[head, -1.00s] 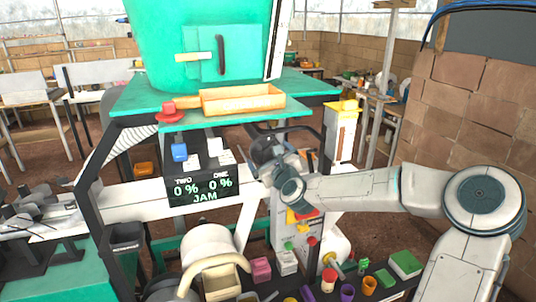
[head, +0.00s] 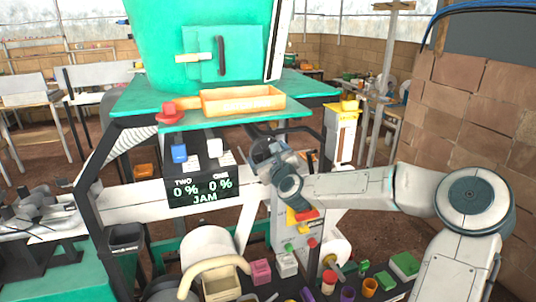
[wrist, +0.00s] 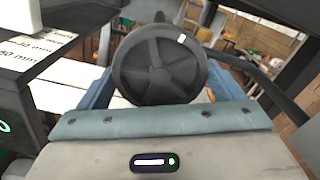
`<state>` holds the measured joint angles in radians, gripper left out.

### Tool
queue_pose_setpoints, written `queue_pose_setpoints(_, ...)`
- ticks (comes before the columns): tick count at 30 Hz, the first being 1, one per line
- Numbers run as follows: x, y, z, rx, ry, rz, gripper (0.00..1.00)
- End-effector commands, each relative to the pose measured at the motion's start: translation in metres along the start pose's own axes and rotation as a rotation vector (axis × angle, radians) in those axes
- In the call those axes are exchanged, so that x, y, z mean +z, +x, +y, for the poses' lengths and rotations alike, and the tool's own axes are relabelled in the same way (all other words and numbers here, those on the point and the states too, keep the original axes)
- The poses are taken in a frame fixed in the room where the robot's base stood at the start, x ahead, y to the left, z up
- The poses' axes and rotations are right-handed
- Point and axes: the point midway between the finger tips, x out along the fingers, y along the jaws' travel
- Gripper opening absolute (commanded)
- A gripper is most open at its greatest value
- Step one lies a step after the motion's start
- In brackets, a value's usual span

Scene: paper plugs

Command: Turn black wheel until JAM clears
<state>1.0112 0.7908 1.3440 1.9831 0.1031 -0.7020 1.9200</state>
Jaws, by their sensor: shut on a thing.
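The black wheel (wrist: 158,66) has spokes and a small white mark at its upper right rim. It fills the upper middle of the wrist view. My gripper (wrist: 160,84) has one blue finger on each side of the wheel and is shut on it. In the head view my gripper (head: 264,158) is at the right of the machine's display, and the wheel is mostly hidden there. The dark display (head: 204,190) reads TWO 0 %, ONE 0 % and JAM.
A blue block (head: 179,152) and a white block (head: 215,147) stand above the display. A wooden tray (head: 243,107) and red knob (head: 170,116) are on the green shelf. Small coloured parts lie on the bench below. A brick wall (head: 470,120) is at right.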

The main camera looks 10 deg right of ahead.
Motion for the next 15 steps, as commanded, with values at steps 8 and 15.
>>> queue_pose_setpoints(8,-0.0021,-0.0002,0.001,-0.001,-0.131,-0.001,0.64)
queue_pose_setpoints(15,-0.0026,-0.0001,0.0015,0.0,-0.417,-0.001,0.64)
